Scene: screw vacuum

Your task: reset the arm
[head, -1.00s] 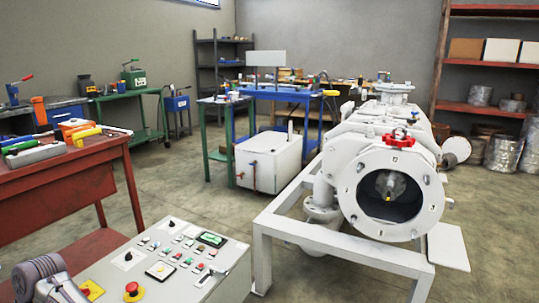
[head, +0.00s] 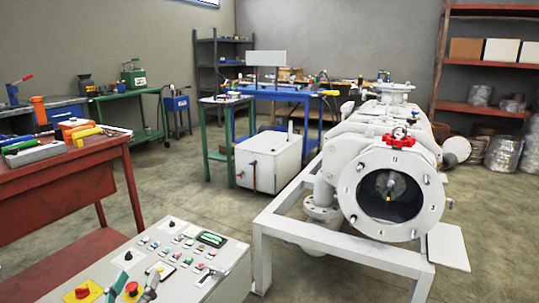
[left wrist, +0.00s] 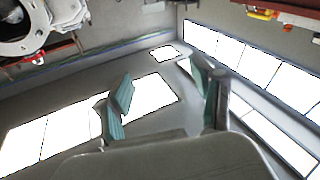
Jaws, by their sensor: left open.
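My left gripper (head: 136,281) shows at the bottom edge of the head view, in front of the grey control panel (head: 225,262). Its fingers are apart and nothing is between them. In the left wrist view its teal-padded fingers (left wrist: 162,80) are spread and empty. The white screw vacuum machine (head: 395,190) stands at the right of the head view, well away from the gripper. Its round front opening faces me, and a red valve handle (head: 400,139) sits on top. My right gripper is in neither view.
The control panel carries buttons, a small screen (head: 211,239) and red emergency stops (head: 83,292). A red workbench (head: 60,180) with tools stands at left. A white metal frame (head: 330,246) supports the machine.

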